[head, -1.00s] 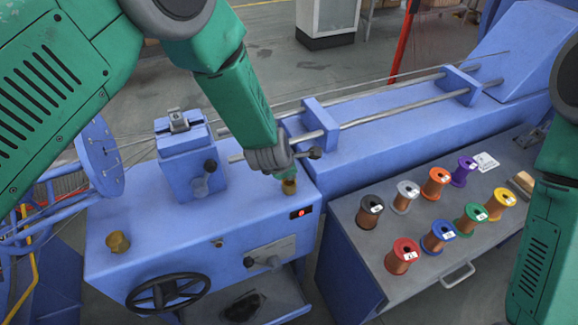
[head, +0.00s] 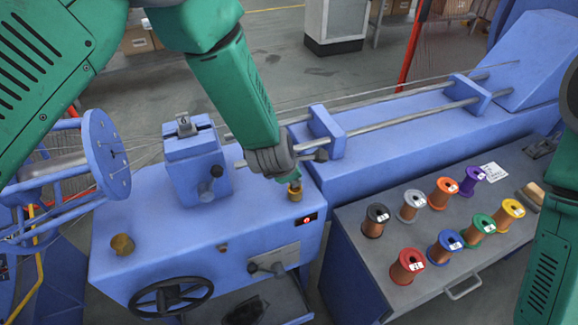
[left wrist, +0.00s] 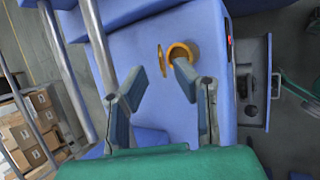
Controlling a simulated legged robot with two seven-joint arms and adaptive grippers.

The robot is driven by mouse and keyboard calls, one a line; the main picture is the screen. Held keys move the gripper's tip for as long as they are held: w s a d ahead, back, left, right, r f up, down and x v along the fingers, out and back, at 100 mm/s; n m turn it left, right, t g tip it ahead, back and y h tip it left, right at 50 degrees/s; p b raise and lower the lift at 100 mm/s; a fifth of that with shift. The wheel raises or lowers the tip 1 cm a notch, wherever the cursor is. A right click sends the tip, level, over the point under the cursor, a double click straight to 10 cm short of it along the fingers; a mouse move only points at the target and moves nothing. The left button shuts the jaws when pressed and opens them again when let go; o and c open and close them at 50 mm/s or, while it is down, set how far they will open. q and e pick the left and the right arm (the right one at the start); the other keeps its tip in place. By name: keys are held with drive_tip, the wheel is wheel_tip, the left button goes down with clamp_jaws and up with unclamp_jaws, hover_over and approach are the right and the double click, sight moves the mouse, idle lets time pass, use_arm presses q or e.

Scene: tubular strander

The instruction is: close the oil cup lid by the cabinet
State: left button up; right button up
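The brass oil cup (head: 295,191) by the cabinet (head: 345,265) stands on the right end of the blue machine top. In the left wrist view the round cup (left wrist: 184,56) shows from above with its lid (left wrist: 161,61) swung open, upright at its left side. My left gripper (head: 285,180) is just above and beside the cup in the head view. In the left wrist view its fingers (left wrist: 161,84) are apart and empty, the right fingertip close to the cup's rim; contact cannot be told. My right gripper is out of view; only the right arm shows.
Another brass cup (head: 122,244) stands on the left of the machine top, above a black handwheel (head: 169,296). A clamp block with a lever (head: 197,165) and steel rods (head: 400,115) lie near my left arm. Several wire spools (head: 406,264) stand on the cabinet.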

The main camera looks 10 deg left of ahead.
use_arm(q)
drive_tip(key=v, duration=0.7)
drive_tip(key=shift+s+r, duration=0.3)
